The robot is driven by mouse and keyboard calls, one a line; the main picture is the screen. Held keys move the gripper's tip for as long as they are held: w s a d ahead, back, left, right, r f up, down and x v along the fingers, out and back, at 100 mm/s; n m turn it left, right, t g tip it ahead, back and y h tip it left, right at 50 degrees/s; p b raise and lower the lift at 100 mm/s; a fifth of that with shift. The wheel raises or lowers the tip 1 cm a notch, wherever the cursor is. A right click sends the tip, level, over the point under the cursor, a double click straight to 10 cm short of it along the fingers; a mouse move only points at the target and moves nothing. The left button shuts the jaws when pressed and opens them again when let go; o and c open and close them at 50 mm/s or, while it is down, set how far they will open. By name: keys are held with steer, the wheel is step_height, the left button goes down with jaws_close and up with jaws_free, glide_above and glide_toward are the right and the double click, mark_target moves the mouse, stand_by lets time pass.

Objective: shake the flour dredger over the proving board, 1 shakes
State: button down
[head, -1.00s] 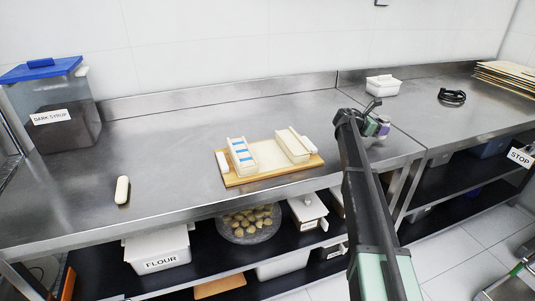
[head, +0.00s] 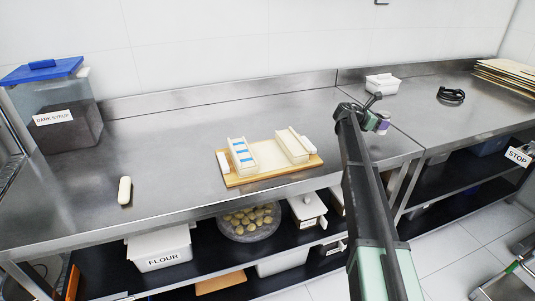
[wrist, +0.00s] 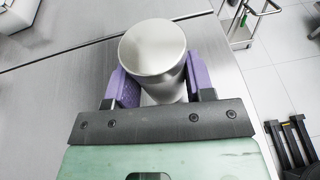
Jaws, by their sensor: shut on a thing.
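My gripper (wrist: 160,84) has purple fingers shut on a silver metal cylinder, the flour dredger (wrist: 153,48). The dredger's smooth round end faces the wrist camera; its other end is hidden. In the head view my gripper (head: 382,122) is over the right part of the steel counter, near the joint with the neighbouring counter. A wooden board (head: 240,181), which looks like the proving board, lies mid-counter, left of and apart from my gripper. A pale cloth or liner and two long white pieces, one with blue stripes, lie on it.
A pale rolling-pin-like piece (head: 125,190) lies at the left. A dark syrup tub (head: 55,110) stands behind it. A white box (head: 382,84) and a black coil (head: 451,95) are on the right counter. The counter left of the board is largely clear.

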step_height(320, 180, up, 3)
steer(key=p, duration=0.2)
steer(key=shift+f+p, duration=0.15)
steer(key=shift+p, duration=0.2)
steer(key=shift+f, duration=0.1)
